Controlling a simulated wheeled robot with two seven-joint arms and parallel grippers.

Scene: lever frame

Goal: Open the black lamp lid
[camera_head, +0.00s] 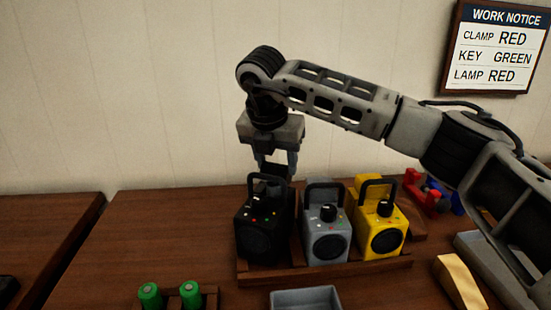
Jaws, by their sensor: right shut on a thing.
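The black lamp (254,239) stands upright at the left end of a wooden tray (325,272), beside a grey lamp (327,238) and a yellow lamp (384,232). Each has a round dark front disc, small coloured dots and a dark handle on top. My right gripper (276,172) points down over the black lamp and is shut on its top part. The fingers hide the exact spot held, and I cannot tell whether the lid is raised. My left gripper is not in view.
Two green cylinders (150,295) stand in a holder in front. A grey tray (305,299) lies at the front middle. Red (421,196) and blue clamps are behind right, and a pale yellow block (461,282) is at right. A wall notice (496,46) reads "LAMP RED".

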